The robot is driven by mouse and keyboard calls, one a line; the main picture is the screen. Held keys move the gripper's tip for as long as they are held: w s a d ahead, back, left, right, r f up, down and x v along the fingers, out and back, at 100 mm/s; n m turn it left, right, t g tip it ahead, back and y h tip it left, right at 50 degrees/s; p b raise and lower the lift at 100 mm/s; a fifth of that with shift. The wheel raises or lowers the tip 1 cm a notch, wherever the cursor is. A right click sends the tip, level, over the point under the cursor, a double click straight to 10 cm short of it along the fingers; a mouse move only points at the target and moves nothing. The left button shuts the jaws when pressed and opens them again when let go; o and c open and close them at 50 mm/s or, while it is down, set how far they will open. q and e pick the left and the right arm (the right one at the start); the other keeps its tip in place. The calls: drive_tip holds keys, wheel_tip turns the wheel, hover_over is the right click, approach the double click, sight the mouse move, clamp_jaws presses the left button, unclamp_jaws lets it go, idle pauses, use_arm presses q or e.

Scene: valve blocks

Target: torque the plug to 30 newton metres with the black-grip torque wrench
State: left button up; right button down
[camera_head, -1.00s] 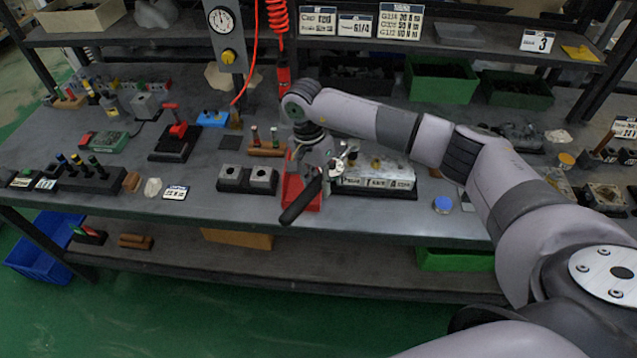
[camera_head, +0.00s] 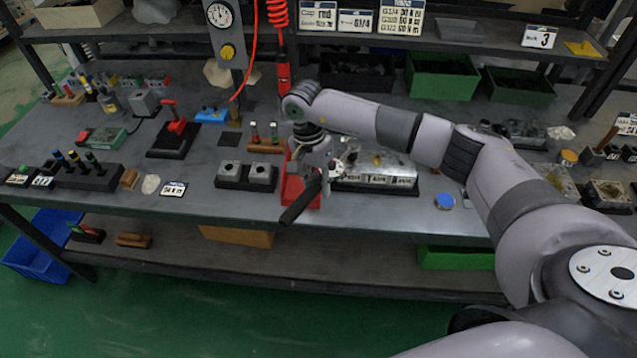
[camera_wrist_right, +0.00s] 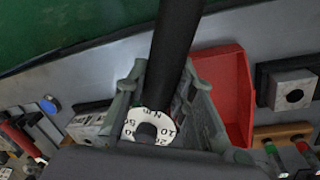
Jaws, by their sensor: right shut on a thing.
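My right gripper (camera_head: 326,168) is shut on the torque wrench, over the red tray (camera_head: 301,192) and just left of the metal valve block (camera_head: 375,172). The wrench's black grip (camera_head: 299,204) points down and left, towards the table's front edge. In the right wrist view the black grip (camera_wrist_right: 175,45) runs up from between my fingers (camera_wrist_right: 163,98). A white dial ring (camera_wrist_right: 150,126) with numbers shows at its base. A brass-coloured fitting (camera_head: 377,160) sits on top of the block; I cannot tell whether it is the plug. My left gripper is out of view.
A dark holder with two grey blocks (camera_head: 247,176) stands left of the red tray. A blue round cap (camera_head: 445,201) lies right of the valve block. A red coiled hose (camera_head: 279,15) hangs behind my right wrist. Bare table shows along the front edge.

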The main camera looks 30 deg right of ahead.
drive_tip(key=shift+f, duration=0.25)
drive_tip(key=shift+b, duration=0.3)
drive_tip(key=shift+w+a+f+m+b, duration=0.1)
drive_tip(key=shift+w+a+m+b, duration=0.05)
drive_tip(key=shift+w+m+b, duration=0.2)
drive_tip(key=shift+w+a+m+b, duration=0.35)
drive_tip(key=shift+w+m+b, duration=0.2)
drive_tip(key=shift+w, duration=0.3)
drive_tip(key=shift+w+a+m+b, duration=0.2)
drive_tip(key=shift+w+m+b, duration=0.3)
drive_tip(key=shift+w+b, duration=0.1)
drive_tip(key=shift+w+a+m+b, duration=0.15)
drive_tip(key=shift+w+m+b, duration=0.35)
drive_tip(key=shift+w, duration=0.1)
